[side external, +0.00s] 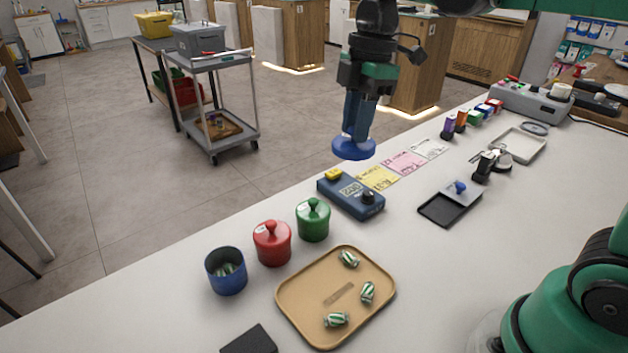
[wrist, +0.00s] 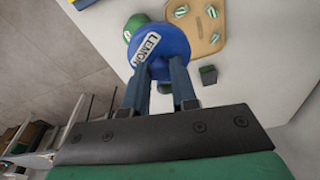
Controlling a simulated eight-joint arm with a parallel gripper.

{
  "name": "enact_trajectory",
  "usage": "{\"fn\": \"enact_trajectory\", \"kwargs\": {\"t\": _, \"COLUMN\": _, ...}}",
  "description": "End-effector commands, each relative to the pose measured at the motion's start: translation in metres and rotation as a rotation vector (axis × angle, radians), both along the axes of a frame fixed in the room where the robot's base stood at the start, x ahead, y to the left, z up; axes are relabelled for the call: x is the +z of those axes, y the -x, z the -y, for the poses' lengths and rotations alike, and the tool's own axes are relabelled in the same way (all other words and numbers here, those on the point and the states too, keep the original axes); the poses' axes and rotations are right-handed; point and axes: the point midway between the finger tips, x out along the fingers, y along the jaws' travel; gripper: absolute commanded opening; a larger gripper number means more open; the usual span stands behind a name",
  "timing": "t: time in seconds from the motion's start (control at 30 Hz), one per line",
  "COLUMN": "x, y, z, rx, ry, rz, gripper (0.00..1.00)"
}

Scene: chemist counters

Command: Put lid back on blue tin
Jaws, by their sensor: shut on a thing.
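The blue tin (side external: 226,272) stands open on the counter at the front left, with striped sweets inside. My gripper (side external: 357,140) is shut on the blue lid (side external: 354,149) and holds it level in the air, above the counter's far edge, well to the right of the tin. In the wrist view the blue lid (wrist: 160,50) carries a label reading "LEMON" and sits between my fingertips (wrist: 160,72). The blue tin does not show in the wrist view.
A red tin (side external: 272,243) and a green tin (side external: 313,220), both lidded, stand beside the blue tin. A tan tray (side external: 290,318) with three striped sweets lies in front. A blue scale (side external: 350,196) and paper cards (side external: 405,163) lie further right.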

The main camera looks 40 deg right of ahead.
Motion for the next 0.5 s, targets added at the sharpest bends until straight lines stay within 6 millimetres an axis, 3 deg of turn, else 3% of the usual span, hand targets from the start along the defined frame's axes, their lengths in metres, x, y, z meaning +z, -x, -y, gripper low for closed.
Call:
{"fn": "enact_trajectory", "kwargs": {"t": 0.2, "x": -0.025, "y": -0.045, "z": -0.084, "rx": 0.452, "ry": 0.000, "rz": -0.002, "gripper": 0.00}}
{"fn": "enact_trajectory", "kwargs": {"t": 0.4, "x": -0.055, "y": -0.058, "z": -0.155, "rx": 0.784, "ry": -0.005, "rz": -0.002, "gripper": 0.00}}
{"fn": "enact_trajectory", "kwargs": {"t": 0.5, "x": -0.067, "y": -0.058, "z": -0.178, "rx": 0.892, "ry": -0.007, "rz": -0.003, "gripper": 0.00}}
